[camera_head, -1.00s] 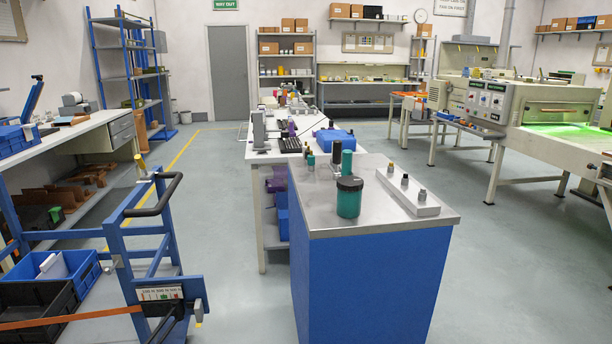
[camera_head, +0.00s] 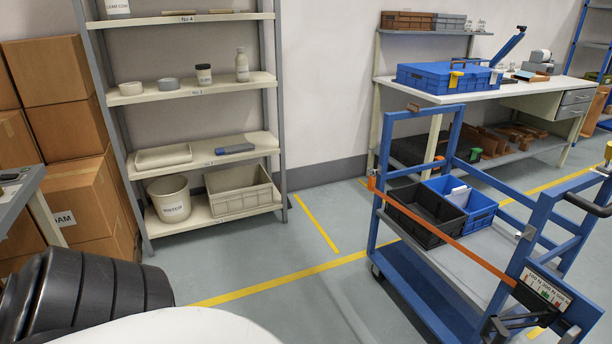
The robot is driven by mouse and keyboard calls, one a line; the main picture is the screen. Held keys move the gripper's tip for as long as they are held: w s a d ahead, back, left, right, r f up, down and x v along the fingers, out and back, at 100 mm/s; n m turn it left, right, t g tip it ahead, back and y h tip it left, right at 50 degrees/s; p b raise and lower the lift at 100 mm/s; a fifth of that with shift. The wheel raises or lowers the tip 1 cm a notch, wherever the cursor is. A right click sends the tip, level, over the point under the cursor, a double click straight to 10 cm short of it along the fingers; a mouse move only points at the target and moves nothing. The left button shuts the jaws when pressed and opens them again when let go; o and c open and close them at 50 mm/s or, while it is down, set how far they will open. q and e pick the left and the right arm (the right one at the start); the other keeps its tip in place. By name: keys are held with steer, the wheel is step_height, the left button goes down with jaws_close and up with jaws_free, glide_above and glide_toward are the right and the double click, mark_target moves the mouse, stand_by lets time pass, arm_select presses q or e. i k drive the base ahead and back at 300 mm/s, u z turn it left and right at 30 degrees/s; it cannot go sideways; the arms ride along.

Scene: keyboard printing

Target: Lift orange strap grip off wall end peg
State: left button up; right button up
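An orange strap (camera_head: 440,236) runs taut along the near side of a blue wheeled cart (camera_head: 415,277). It slopes from the cart's left post down to a scale plate (camera_head: 546,286) with dark fittings at the right. An orange grip (camera_head: 372,184) shows at the strap's left end, against that post on the side towards the wall. It is small, and I cannot make out the peg under it. Neither of my grippers is in view.
A black crate (camera_head: 427,215) and a blue crate (camera_head: 462,204) sit on the cart. A shelf rack (camera_head: 202,90) and cardboard boxes (camera_head: 88,203) stand at the left. A white workbench (camera_head: 540,88) stands behind the cart. Floor with yellow lines (camera_head: 290,273) is open left of the cart.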

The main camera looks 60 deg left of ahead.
mark_target(371, 181)
steer(key=u, duration=1.45)
steer(key=i, duration=2.65)
steer(key=u, duration=0.65)
